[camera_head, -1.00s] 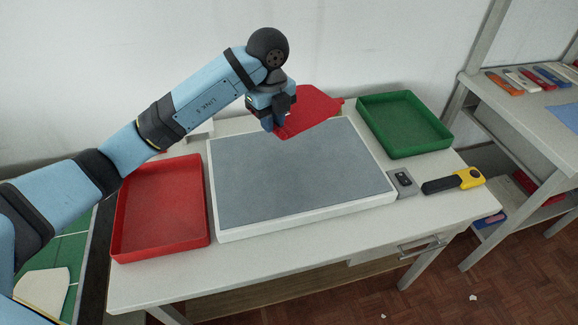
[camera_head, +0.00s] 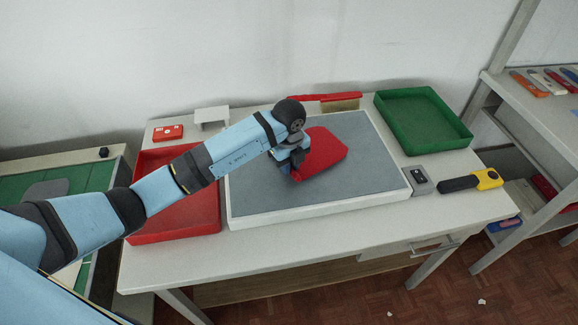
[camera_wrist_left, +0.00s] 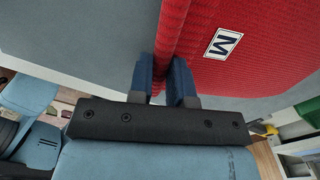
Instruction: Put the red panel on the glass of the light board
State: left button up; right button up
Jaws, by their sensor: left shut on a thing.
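The red panel (camera_head: 322,150) is over the grey glass (camera_head: 345,190) of the light board in the head view. My left gripper (camera_head: 291,170) is shut on its near left edge. In the left wrist view the red panel (camera_wrist_left: 250,50) shows a ribbed weave and a white label with an M, and the blue fingertips (camera_wrist_left: 166,82) pinch its edge. The panel is over the middle of the glass; I cannot tell whether it touches the glass. The light board's white frame (camera_head: 330,208) surrounds the glass. My right gripper is not in view.
A red tray (camera_head: 195,222) stands left of the board, partly behind my arm. A green tray (camera_head: 425,120) stands at the right. A grey switch box (camera_head: 419,181) and a yellow-black tool (camera_head: 470,181) lie right of the board. A small red box (camera_head: 168,132) sits at the back left.

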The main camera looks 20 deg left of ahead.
pick_arm(q)
jog(key=shift+f, duration=0.65)
jog(key=shift+f, duration=0.15)
jog(key=o, duration=0.8)
jog(key=shift+c, duration=0.2)
jog(key=shift+r, duration=0.25)
notch_tip(320, 180, up, 12)
jog(key=shift+f, duration=0.1)
